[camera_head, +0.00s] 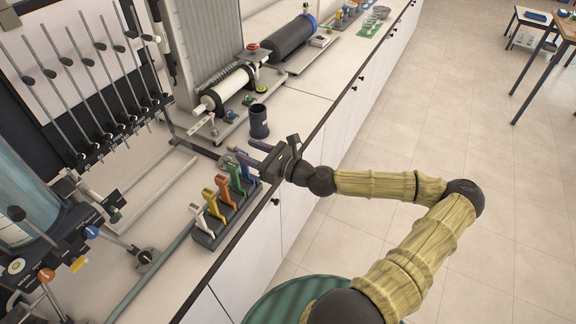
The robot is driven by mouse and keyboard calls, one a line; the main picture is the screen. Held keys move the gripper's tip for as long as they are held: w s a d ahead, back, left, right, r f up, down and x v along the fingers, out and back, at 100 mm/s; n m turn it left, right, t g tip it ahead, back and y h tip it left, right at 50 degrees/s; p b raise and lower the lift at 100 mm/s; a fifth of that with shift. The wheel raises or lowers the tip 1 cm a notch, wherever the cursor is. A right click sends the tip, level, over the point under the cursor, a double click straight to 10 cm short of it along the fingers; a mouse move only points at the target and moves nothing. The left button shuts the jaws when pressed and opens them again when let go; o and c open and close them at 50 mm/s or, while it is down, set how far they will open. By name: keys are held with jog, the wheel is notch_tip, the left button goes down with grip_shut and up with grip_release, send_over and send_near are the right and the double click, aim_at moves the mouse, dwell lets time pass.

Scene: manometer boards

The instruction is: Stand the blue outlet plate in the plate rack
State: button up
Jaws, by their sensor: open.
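The plate rack (207,239) is a dark block near the front edge of the bench. Upright coloured plates stand in a row in it: white, yellow, orange, green and blue. The blue outlet plate (249,173) appears to stand at the far end of the row, beside the green one. My gripper (243,152) is open, just above and behind the blue plate's top, with its fingers pointing left. Its fingers and the plate's top overlap in this view, so I cannot tell whether they touch. The blue plate's lower end is partly hidden.
A dark cup (259,122) stands on the bench just beyond my gripper. A manometer board (90,75) with slanted tubes and a glass column (22,190) with valves stand at the left. A grey pipe (150,272) runs left of the rack.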

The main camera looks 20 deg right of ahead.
jog(key=b+v, duration=0.3)
jog(key=v, duration=1.3)
jog(key=shift+a, duration=0.1)
dwell(0.5)
jog(key=s+a+f+n+g+h, duration=0.2)
jog(key=s+a+f+n+g, duration=0.2)
jog(key=a+f+n+g, duration=0.3)
jog(key=s+a+f+n+g+h, duration=0.2)
jog(key=s+a+f+n+g, duration=0.25)
jog(key=f+n+g, duration=0.45)
notch_tip(320, 180, up, 14)
jog(key=w+n+t+h, duration=0.3)
jog(key=n+h, duration=0.3)
jog(key=n, duration=0.6)
jog(key=shift+d+n+t+h, duration=0.3)
jog(key=shift+n+t, duration=0.1)
jog(key=shift+t, duration=0.1)
